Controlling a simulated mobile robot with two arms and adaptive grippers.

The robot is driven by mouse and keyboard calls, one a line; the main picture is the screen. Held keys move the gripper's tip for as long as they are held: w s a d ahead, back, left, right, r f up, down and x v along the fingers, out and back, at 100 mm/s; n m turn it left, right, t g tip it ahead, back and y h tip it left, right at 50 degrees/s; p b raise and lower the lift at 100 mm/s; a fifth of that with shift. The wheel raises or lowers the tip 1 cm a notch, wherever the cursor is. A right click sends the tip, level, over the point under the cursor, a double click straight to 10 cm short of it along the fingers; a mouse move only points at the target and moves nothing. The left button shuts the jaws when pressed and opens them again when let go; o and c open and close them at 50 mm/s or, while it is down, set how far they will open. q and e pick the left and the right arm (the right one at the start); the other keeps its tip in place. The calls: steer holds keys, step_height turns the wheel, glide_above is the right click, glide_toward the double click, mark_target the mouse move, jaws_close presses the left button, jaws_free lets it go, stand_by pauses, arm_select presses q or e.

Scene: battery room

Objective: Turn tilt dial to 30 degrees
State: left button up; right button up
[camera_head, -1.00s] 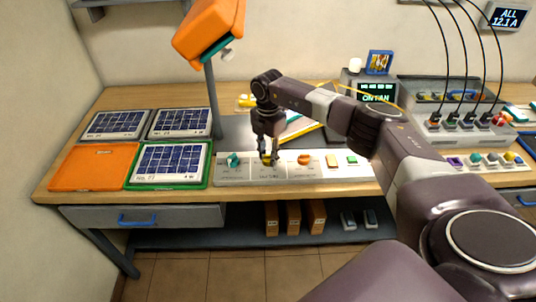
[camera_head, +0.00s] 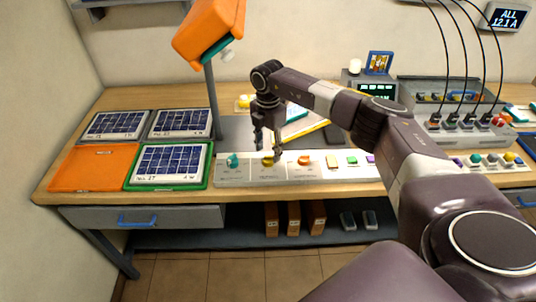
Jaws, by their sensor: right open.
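A white control panel (camera_head: 286,178) lies along the front of the bench. It carries a teal dial (camera_head: 233,160), a yellow dial (camera_head: 268,161) and an orange dial (camera_head: 304,160). Their labels are too small to read, so I cannot tell which one is the tilt dial or its angle. My right gripper (camera_head: 268,151) is open and points down, right at the yellow dial. One finger is to the left and one to the right, just above or behind the dial; I cannot tell whether they touch it. My left gripper is not in view.
Solar panels (camera_head: 168,163) and an orange board (camera_head: 93,168) lie on the left. An orange lamp-like head on a post (camera_head: 211,95) stands behind them. Coloured buttons (camera_head: 352,160) sit right of the dials. A grey box with cables (camera_head: 455,128) stands at the right.

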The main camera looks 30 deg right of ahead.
step_height(320, 180, up, 9)
steer(key=shift+r, duration=0.15)
stand_by(0.5)
